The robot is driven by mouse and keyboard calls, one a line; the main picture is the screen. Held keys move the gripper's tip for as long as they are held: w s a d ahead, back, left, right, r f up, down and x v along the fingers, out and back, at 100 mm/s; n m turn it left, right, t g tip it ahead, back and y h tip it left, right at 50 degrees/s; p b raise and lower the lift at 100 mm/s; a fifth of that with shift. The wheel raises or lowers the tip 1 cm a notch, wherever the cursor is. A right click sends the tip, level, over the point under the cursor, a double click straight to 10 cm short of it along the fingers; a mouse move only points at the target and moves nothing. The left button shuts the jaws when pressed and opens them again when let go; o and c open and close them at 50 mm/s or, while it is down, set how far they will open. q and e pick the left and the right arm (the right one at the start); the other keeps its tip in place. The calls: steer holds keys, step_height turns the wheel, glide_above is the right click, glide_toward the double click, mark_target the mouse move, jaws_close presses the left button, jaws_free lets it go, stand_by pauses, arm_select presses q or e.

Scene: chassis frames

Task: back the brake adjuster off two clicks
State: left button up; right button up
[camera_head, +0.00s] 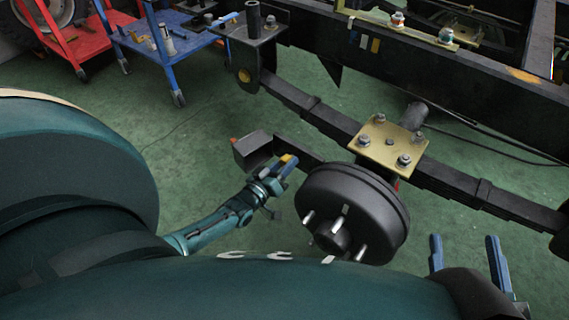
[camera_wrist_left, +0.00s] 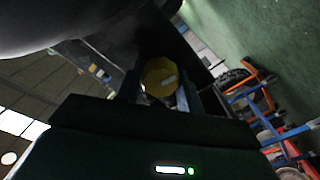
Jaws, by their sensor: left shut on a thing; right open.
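My left gripper (camera_head: 286,166) is left of the black brake drum (camera_head: 343,205), at a dark arm (camera_head: 298,153) that runs behind the drum. It is shut on a yellow round knob, apparently the brake adjuster, of which only a little yellow shows in the head view. In the left wrist view the knob (camera_wrist_left: 160,74) sits between the two fingers of the left gripper (camera_wrist_left: 160,95), with a pale mark on its face. My right gripper (camera_head: 467,256) is open and empty, at the lower right of the drum.
A gold plate with bolts (camera_head: 386,150) clamps the leaf spring (camera_head: 330,121) above the drum. The black chassis rail (camera_head: 430,85) crosses the upper right. A blue cart (camera_head: 165,45) and red cart (camera_head: 82,35) stand upper left. Green floor (camera_head: 200,135) is clear between.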

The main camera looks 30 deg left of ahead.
arm_select(q)
steer(key=shift+n, duration=1)
arm_select(e)
steer(key=shift+r, duration=0.2)
arm_select(q)
steer(key=o, duration=1)
steer(key=shift+s, duration=0.15)
arm_select(e)
steer(key=shift+r, duration=0.1)
